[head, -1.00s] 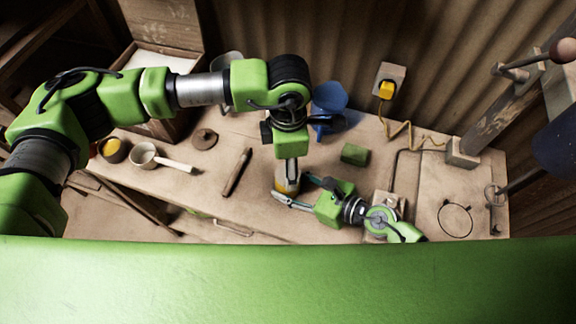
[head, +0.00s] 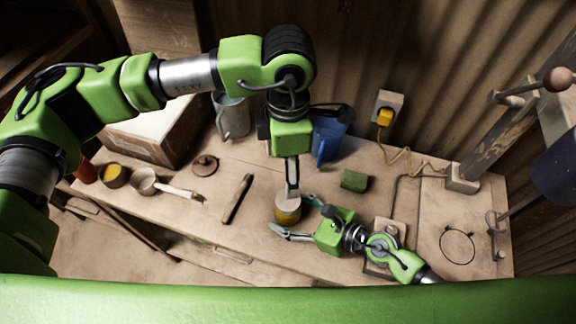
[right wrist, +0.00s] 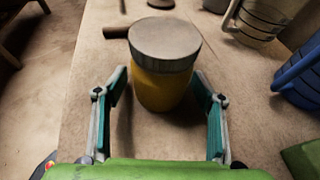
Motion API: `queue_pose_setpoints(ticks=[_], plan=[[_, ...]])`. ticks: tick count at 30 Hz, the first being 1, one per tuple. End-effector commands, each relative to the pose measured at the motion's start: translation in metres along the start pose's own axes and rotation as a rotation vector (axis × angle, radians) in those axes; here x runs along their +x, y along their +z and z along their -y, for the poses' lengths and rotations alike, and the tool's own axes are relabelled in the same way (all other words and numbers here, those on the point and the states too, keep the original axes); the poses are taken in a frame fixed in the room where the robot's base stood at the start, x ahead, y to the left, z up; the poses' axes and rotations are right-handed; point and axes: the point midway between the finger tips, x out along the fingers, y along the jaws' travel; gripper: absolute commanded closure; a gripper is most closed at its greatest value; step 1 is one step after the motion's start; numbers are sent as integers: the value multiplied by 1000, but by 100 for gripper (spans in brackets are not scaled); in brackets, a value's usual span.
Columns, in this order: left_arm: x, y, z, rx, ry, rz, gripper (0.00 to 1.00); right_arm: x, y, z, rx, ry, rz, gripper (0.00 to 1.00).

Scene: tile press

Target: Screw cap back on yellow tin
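The yellow tin (head: 288,217) stands upright on the bench, with the round grey-brown cap (head: 288,204) sitting level on its top. The right wrist view shows the tin (right wrist: 160,88) and the cap (right wrist: 165,40) clearly, with nothing touching the cap. My left gripper (head: 292,192) points straight down above the cap, apart from it. Its fingers are seen edge-on, so their opening is unclear. My right gripper (head: 295,217) is low at the bench. Its fingers are spread apart on either side of the tin in the right wrist view (right wrist: 160,112), with gaps to it.
A wooden stick (head: 238,198), a dark round lid (head: 205,165) and a ladle-like cup (head: 145,181) lie left. A green block (head: 354,181), blue container (head: 327,138) and metal jug (head: 232,117) stand behind. A press lever (head: 530,90) stands at right.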

Motion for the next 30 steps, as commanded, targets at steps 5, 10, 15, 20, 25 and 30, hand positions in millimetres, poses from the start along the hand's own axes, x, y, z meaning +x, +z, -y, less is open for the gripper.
queue_pose_setpoints(ticks=[5,10,15,20,25,30], plan=[[0,0,0,0,0,0,39,0,0,0,0,0,0,38],[0,0,0,0,0,0,39,-3,0,0,-1,-1,-1,38],[0,0,0,0,0,0,39,-25,-2,0,-1,-1,-3,38],[0,0,0,0,0,0,39,-61,-2,0,-1,0,-5,38],[0,0,0,0,0,0,39,-95,-2,-1,2,1,-4,38],[0,0,0,0,0,0,39,-112,-1,0,3,0,-2,38]])
